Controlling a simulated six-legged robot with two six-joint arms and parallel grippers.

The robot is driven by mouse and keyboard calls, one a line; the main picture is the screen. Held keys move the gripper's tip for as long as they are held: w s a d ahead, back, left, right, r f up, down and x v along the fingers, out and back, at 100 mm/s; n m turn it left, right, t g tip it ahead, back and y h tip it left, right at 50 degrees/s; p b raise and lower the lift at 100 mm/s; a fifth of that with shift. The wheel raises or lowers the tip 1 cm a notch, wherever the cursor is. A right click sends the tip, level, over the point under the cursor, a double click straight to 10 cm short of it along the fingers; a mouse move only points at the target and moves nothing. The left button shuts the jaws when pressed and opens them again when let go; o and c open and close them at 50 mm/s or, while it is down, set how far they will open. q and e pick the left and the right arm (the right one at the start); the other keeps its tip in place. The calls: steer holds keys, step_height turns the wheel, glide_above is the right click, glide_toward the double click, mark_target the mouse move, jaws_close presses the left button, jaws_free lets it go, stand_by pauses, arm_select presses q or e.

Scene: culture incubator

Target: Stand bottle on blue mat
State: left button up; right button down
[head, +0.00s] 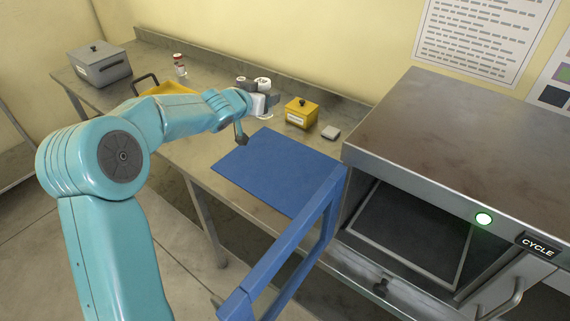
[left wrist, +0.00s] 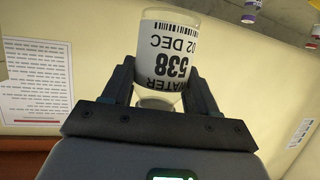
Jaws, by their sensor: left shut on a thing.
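The bottle, clear with a white label reading WATER 538 (left wrist: 170,55), is between the fingers of my left gripper (left wrist: 160,92) in the left wrist view. The gripper is shut on it. In the head view my left gripper (head: 257,118) is at the far left corner of the blue mat (head: 275,168), partly hiding the white bottle (head: 258,104). The bottle looks roughly upright; whether its base touches anything is hidden. The blue mat lies flat on the bench and looks bare. My right gripper is not in view.
A yellow tray (head: 168,88), red-capped bottle (head: 179,66) and grey box (head: 101,67) are at left.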

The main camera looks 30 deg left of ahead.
arm_select(q)
steer(key=f+b, duration=0.2)
steer(key=f, duration=0.4)
steer(key=f+b, duration=0.2)
steer(key=f, duration=0.5)
steer(key=f+b, duration=0.3)
steer(key=f, duration=0.4)
steer(key=shift+s+a, duration=0.15)
steer(key=shift+a, duration=0.1)
steer(key=shift+f, duration=0.1)
steer(key=shift+b, duration=0.3)
steer(key=o, duration=1.2)
steer(key=shift+f, duration=0.1)
